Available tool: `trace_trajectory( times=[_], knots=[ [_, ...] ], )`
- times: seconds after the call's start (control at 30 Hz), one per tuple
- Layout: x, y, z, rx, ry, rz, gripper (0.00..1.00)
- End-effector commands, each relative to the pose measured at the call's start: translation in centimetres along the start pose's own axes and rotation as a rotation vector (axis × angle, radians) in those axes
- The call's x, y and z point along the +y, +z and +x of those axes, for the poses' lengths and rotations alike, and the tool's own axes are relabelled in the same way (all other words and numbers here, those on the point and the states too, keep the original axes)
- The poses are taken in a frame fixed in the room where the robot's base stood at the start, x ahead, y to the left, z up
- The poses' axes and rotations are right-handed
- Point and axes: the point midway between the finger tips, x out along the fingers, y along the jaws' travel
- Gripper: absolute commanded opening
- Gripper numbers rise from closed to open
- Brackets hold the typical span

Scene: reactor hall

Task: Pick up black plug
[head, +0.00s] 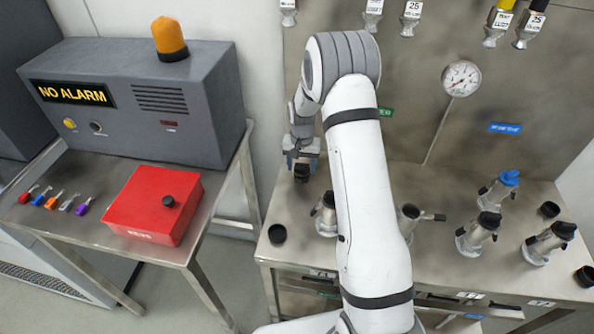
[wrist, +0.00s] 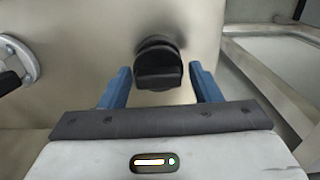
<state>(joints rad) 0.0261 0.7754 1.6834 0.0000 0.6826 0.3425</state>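A black plug (wrist: 160,72) shows in the wrist view between the two blue fingertips of my gripper (wrist: 162,68). A narrow gap shows on each side of it, so the fingers look open around it and not pressed on it. In the head view my gripper (head: 301,162) points down over the back left of the steel bench, with a black piece (head: 301,175) right under it. Another black plug (head: 277,233) sits at the bench's front left corner. More black plugs lie at the right, one behind (head: 549,209) and one at the edge (head: 585,275).
Several metal valve fittings stand on the bench (head: 440,185); one (head: 325,212) is close to my arm, and its flange (wrist: 20,62) shows at the wrist view's left. A side table with a red box (head: 155,205) and grey alarm unit (head: 140,100) stands left, across a gap.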

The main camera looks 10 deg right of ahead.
Motion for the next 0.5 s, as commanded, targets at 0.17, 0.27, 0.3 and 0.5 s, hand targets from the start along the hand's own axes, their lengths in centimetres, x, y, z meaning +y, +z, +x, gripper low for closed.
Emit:
trace_trajectory(
  times=[0.17,0.27,0.3,0.5],
  knots=[
    [0.03,-0.01,-0.02,0.0,0.0,0.001,0.42],
    [0.04,-0.01,-0.02,0.0,0.0,0.001,0.34],
    [0.04,-0.01,-0.02,0.0,0.0,0.001,0.31],
    [0.06,-0.03,-0.04,0.0,0.0,0.001,0.26]
  ],
)
